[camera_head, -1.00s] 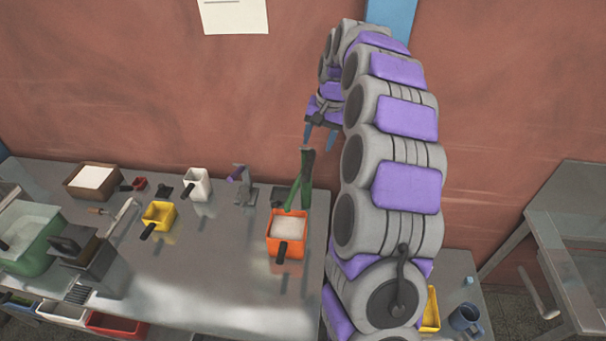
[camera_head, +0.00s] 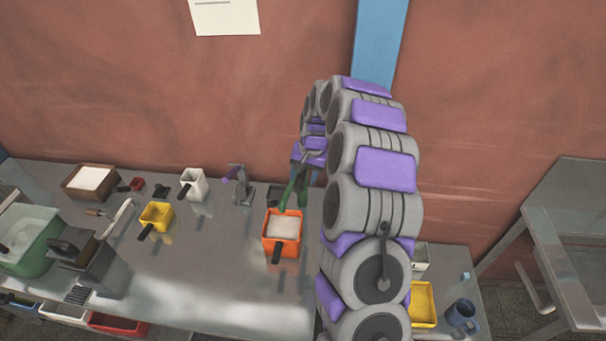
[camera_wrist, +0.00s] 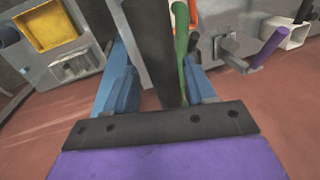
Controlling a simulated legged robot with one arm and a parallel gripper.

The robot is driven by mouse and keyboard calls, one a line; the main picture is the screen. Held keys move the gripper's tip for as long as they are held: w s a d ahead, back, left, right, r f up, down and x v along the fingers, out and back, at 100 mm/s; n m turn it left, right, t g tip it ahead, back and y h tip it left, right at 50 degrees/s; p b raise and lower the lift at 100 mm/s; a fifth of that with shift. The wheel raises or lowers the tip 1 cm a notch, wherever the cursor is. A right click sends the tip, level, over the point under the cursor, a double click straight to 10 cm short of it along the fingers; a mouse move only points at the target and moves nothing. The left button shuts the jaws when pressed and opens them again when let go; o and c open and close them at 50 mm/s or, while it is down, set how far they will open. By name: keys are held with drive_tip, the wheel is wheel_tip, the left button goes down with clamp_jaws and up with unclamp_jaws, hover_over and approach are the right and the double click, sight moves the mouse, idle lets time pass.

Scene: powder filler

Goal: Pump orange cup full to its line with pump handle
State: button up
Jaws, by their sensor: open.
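The orange cup (camera_head: 283,226) stands upright on the metal table in the head view, with white powder in it. Its fill line cannot be made out. The green pump (camera_head: 291,190) stands right behind it, partly covered by my arm. My gripper (camera_head: 310,160) is at the top of the pump, mostly hidden by my arm. In the wrist view my gripper (camera_wrist: 157,75) is open, its blue fingers apart. A dark bar, seemingly the pump handle (camera_wrist: 152,50), and a slim green part (camera_wrist: 181,65) lie between the fingers. Whether the fingers touch either cannot be told.
A purple-handled device (camera_head: 240,183), a white cup (camera_head: 192,185) and a yellow cup (camera_head: 157,215) stand left of the pump. A yellow bin (camera_head: 423,304) and a blue mug (camera_head: 461,314) are at the right.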

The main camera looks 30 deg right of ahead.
drive_tip(key=shift+s+a+r, duration=0.2)
drive_tip(key=shift+a, duration=0.9)
drive_tip(key=shift+c, duration=2.1)
drive_tip(key=shift+s+d, duration=0.1)
drive_tip(key=shift+d, duration=0.45)
drive_tip(key=c, duration=0.5)
drive_tip(key=shift+a+r, duration=0.1)
drive_tip(key=shift+a, duration=0.05)
clamp_jaws()
